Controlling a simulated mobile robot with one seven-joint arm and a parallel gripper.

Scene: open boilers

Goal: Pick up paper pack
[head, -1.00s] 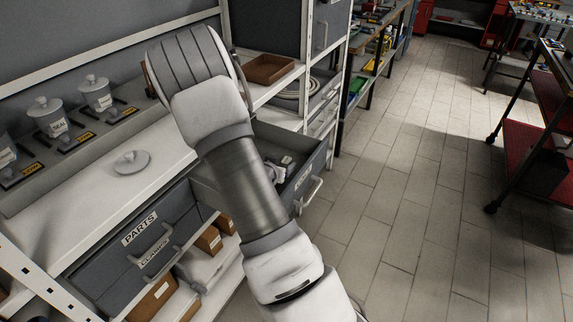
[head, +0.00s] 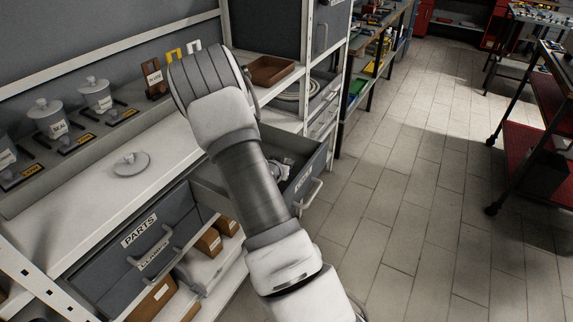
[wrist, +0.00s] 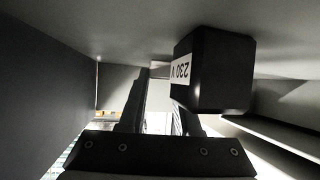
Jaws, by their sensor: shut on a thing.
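In the wrist view my gripper (wrist: 157,92) shows from behind, its two dark fingers apart with a narrow gap between them. A small pale thing (wrist: 158,70) shows between the fingertips, and my gripper is shut on it. I cannot tell from its look whether it is the paper pack. A black box (wrist: 222,75) with a white "230 V" label, upside down in this view, covers part of the right finger. In the head view my own arm hides my gripper and what it holds.
An open grey drawer (head: 303,190) with pale items inside stands right of my arm. A closed "PARTS" drawer (head: 140,240) is at lower left. Lidded pots (head: 47,118) stand on the back ledge, and a round lid (head: 131,164) lies on the white shelf.

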